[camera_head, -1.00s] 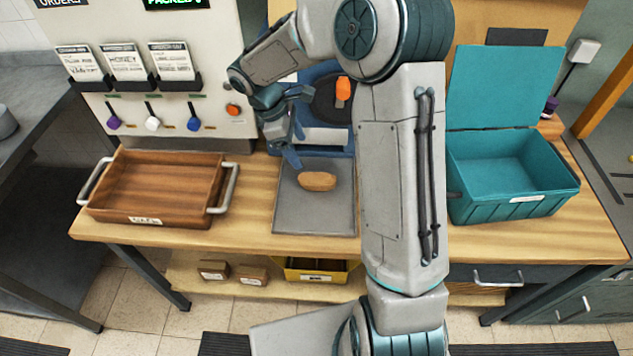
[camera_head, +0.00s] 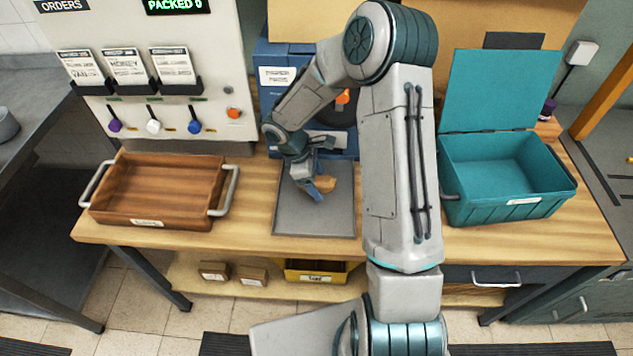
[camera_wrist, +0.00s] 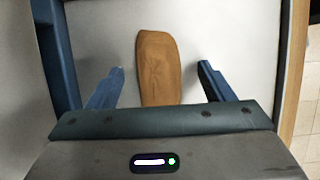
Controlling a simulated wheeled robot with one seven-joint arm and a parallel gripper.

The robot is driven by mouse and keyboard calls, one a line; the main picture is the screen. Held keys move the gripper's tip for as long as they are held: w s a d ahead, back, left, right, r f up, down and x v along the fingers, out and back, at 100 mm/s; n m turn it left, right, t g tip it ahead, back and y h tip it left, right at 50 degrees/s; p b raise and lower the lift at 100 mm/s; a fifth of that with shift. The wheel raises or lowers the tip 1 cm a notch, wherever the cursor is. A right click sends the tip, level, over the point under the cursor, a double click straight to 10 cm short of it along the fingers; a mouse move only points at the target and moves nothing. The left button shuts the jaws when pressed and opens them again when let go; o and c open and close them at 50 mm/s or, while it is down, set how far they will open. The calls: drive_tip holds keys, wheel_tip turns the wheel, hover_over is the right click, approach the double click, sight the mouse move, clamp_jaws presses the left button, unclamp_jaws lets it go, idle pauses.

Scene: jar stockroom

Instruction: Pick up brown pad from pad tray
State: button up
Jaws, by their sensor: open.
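The brown pad (camera_head: 328,184) lies on the grey pad tray (camera_head: 313,219) in the middle of the bench. In the head view my gripper (camera_head: 317,189) is over the pad and hides part of it. In the wrist view the pad (camera_wrist: 160,68) lies lengthwise between the two blue fingers of my gripper (camera_wrist: 161,88). The fingers are apart, with a gap on each side of the pad. I cannot tell how far above the tray the fingertips are.
A brown wooden tray (camera_head: 152,222) with metal handles stands on the left of the bench. An open teal box (camera_head: 505,211) stands on the right. A blue machine (camera_head: 277,95) stands behind the pad tray. Bench top (camera_head: 255,215) is bare between the wooden tray and pad tray.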

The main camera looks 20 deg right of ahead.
drive_tip(key=shift+f, duration=0.1)
drive_tip(key=c, duration=1)
drive_tip(key=shift+c, duration=0.2)
